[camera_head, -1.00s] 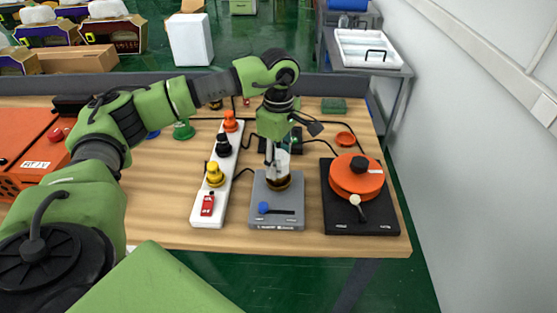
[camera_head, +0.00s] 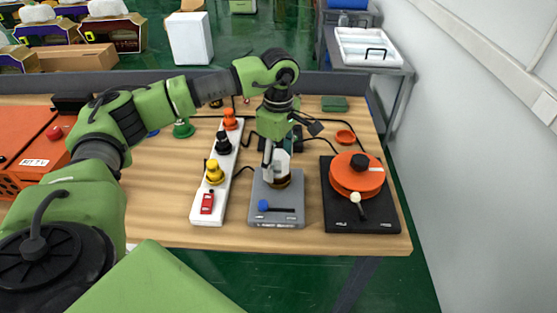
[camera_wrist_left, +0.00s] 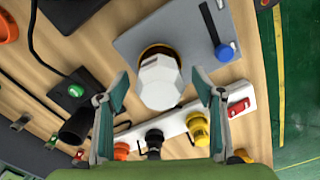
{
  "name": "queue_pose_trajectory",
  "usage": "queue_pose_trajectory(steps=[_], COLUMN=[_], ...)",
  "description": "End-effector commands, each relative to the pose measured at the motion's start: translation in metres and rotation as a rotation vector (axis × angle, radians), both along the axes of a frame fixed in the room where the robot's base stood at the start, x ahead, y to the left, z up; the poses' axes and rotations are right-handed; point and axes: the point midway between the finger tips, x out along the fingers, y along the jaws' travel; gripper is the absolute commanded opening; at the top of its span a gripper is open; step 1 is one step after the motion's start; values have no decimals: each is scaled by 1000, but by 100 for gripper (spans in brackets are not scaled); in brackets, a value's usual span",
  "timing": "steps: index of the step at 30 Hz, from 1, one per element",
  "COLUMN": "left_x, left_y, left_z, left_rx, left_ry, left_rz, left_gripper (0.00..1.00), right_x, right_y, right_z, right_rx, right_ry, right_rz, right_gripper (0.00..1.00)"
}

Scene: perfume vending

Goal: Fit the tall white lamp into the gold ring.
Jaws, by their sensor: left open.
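The white faceted lamp (camera_head: 281,164) stands on the grey plate (camera_head: 259,190) with its lower end at the gold ring (camera_head: 284,184). In the left wrist view the lamp (camera_wrist_left: 159,82) looks set inside the dark-gold ring (camera_wrist_left: 158,49), whose rim shows along one side. The rest of the ring is hidden behind the lamp. My left gripper (camera_wrist_left: 158,90) is open, with one finger on each side of the lamp and visible gaps between. In the head view it hangs just above and around the lamp. My right gripper is not in view.
A white strip (camera_head: 209,216) with red, yellow, black and orange parts lies left of the plate. A black base (camera_head: 350,220) with an orange disc (camera_head: 357,180) stands to the right. Cables and a green button (camera_head: 184,129) lie behind. The table's front edge is close.

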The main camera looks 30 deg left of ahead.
Motion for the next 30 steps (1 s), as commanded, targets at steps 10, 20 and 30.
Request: queue_pose_trajectory(steps=[10, 20, 30], left_x=[2, 1, 0], left_y=[-1, -1, 0], left_z=[45, 107, 120], left_rx=[-2, -1, -1], left_ry=[-5, -3, 0], left_rz=[0, 0, 0], left_gripper=[62, 62, 62], right_x=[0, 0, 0], right_y=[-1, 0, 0], right_z=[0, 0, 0], right_rx=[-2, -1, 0], right_ry=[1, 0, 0], right_rz=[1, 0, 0], right_gripper=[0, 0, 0])
